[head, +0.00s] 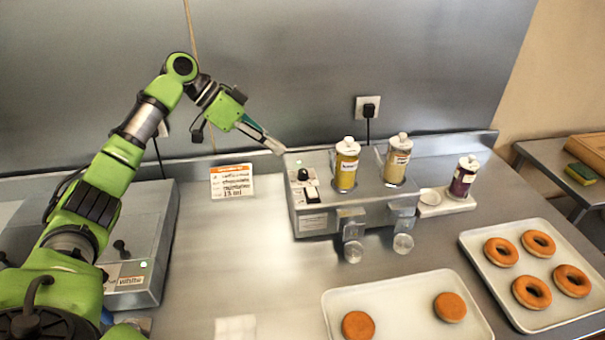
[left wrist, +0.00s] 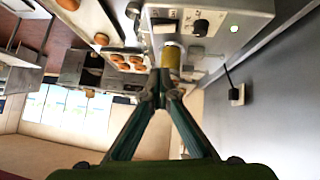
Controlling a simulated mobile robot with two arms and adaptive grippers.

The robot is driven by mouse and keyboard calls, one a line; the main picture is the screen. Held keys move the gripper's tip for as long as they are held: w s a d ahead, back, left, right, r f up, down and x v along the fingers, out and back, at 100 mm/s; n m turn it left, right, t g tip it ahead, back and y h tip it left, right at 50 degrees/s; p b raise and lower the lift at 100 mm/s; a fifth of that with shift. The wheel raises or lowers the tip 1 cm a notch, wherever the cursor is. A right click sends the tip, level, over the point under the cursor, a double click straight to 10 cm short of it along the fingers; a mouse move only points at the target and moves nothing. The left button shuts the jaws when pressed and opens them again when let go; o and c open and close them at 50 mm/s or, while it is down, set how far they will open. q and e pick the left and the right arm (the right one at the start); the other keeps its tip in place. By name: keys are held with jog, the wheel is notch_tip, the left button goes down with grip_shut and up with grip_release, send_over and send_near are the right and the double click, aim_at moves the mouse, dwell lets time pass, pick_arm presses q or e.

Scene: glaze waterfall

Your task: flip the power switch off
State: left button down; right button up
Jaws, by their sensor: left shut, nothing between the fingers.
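A grey dispensing machine (head: 345,208) stands on the metal counter. Its left panel has a black knob (head: 303,175), a white-and-black switch (head: 312,193) and a lit green light (head: 297,162). The left wrist view shows the knob (left wrist: 200,27), the lit light (left wrist: 234,28) and the dark switch (left wrist: 165,26), whose rocker position I cannot make out. My left gripper (head: 279,149) is shut and empty, above and behind the panel's left back corner, apart from the switch. Its closed fingertips (left wrist: 160,76) show in the left wrist view. My right gripper is not in view.
Two yellow-and-tan bottles (head: 346,170) stand in the machine, and a purple bottle (head: 464,178) beside it. A sign card (head: 232,181) stands left. Another machine (head: 140,275) with a green light is at far left. Donut trays (head: 390,292) lie in front. The counter's middle is clear.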

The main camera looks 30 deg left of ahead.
pick_arm(q)
jog(key=shift+f, duration=0.1)
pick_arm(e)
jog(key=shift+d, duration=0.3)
pick_arm(q)
jog(key=p, duration=0.4)
send_over(317, 193)
jog(key=s+a, duration=0.1)
jog(key=a, duration=0.2)
notch_tip(317, 193, down, 6)
jog(key=shift+d+f, duration=0.1)
jog(key=shift+f, duration=0.15)
jog(key=f+p, duration=0.2)
jog(key=f, duration=0.1)
jog(key=shift+s+d+f, duration=0.1)
jog(key=shift+s+f, duration=0.1)
jog(key=shift+f, duration=0.5)
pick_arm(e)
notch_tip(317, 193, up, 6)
